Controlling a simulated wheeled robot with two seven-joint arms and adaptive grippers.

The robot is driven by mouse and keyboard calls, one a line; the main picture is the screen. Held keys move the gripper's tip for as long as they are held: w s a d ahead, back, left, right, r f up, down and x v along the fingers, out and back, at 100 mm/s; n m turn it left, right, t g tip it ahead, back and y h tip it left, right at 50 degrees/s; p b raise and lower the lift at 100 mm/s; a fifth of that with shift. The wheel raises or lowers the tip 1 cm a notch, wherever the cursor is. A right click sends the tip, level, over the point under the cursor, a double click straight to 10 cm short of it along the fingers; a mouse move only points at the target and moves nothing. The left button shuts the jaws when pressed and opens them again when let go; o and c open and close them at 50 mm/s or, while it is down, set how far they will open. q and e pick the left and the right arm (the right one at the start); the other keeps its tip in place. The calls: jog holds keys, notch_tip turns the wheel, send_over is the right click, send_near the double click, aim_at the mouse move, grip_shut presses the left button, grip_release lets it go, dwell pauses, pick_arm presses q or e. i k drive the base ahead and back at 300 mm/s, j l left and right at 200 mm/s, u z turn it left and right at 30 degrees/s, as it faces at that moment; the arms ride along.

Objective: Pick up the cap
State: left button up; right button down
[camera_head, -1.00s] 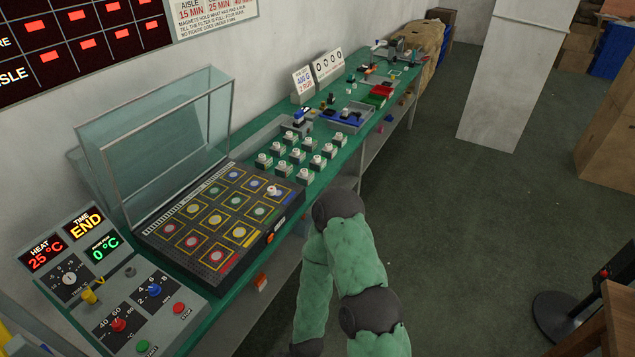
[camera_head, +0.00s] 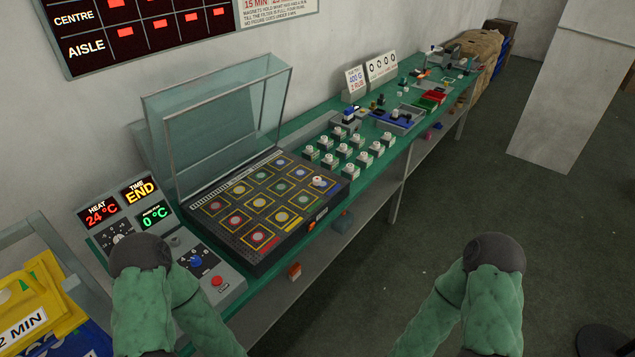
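A small white cap-like piece (camera_head: 320,182) sits at the right end of the black tray (camera_head: 262,248), which has several framed circles in rows. Several similar white-topped pieces stand on small blocks (camera_head: 344,151) on the green bench behind the tray. I cannot tell which of these is the cap. Both my arms show as green padded sleeves with dark joints, the left in front of the control panel and the right over the floor. Neither gripper is in view.
A raised glass lid (camera_head: 215,125) stands behind the tray. The control panel (camera_head: 215,262) reads END and 24 °C. Yellow boxes (camera_head: 30,310) stand at lower left. Blue and red trays (camera_head: 398,117) lie further along the bench (camera_head: 385,165).

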aim_at(316, 181)
jog(key=i+l, duration=2.05)
jog(key=i+l+u, duration=0.25)
jog(key=u, duration=0.15)
jog(key=i+l+u, duration=0.15)
jog(key=l+u, duration=0.25)
jog(key=i+l+u, duration=0.1)
jog(key=l+u, duration=0.3)
